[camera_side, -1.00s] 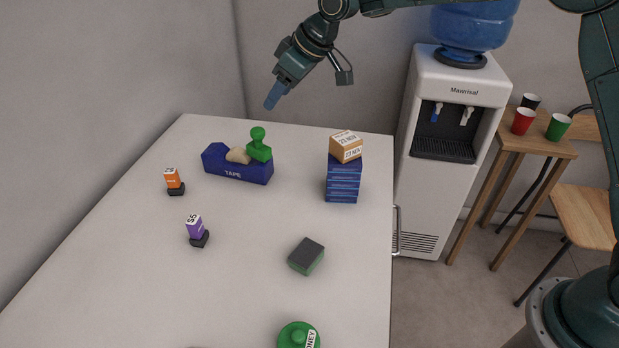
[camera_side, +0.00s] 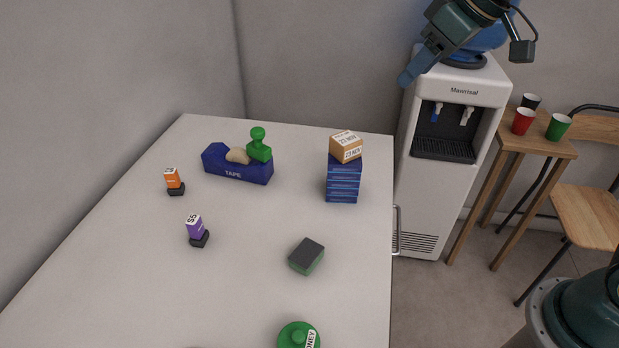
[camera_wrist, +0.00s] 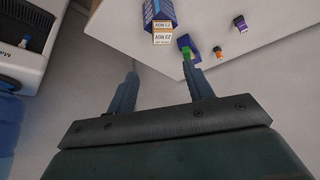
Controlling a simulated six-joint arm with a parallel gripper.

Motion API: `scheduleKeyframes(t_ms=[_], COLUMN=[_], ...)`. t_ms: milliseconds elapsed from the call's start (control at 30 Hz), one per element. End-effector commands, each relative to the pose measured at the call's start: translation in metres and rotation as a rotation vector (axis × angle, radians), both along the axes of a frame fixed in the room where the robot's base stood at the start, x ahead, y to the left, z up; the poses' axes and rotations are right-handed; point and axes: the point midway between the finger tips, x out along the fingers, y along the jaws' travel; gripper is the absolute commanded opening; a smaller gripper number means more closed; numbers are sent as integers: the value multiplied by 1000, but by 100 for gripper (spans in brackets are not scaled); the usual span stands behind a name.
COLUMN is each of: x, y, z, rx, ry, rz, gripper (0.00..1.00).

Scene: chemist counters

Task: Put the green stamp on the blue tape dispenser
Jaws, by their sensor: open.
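The green stamp (camera_side: 259,147) stands upright on the right part of the blue tape dispenser (camera_side: 238,174), beside the beige tape roll, near the back of the white table. In the wrist view, the dispenser (camera_wrist: 184,40) and the green stamp (camera_wrist: 187,54) show small, partly behind a finger. My gripper (camera_side: 404,82) is up in the air in front of the water cooler, well to the right of the dispenser and apart from it. In the wrist view my gripper (camera_wrist: 160,84) is open with nothing between its fingers.
A small carton (camera_side: 346,147) sits on a stack of blue boxes (camera_side: 342,183). An orange stamp (camera_side: 173,179), a purple stamp (camera_side: 196,229), a sponge (camera_side: 306,257) and a green round container (camera_side: 292,337) are on the table. A water cooler (camera_side: 453,180) stands right of it.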

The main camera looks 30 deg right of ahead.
Motion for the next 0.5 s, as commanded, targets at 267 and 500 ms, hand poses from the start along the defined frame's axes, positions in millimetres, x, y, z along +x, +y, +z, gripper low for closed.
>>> scheduleKeyframes(t_ms=[267,500], x=[-84,-150], y=[-30,-49], z=[-6,-28], rx=[-1,0], ry=[9,19], rz=[-115,-209], gripper=[52,52])
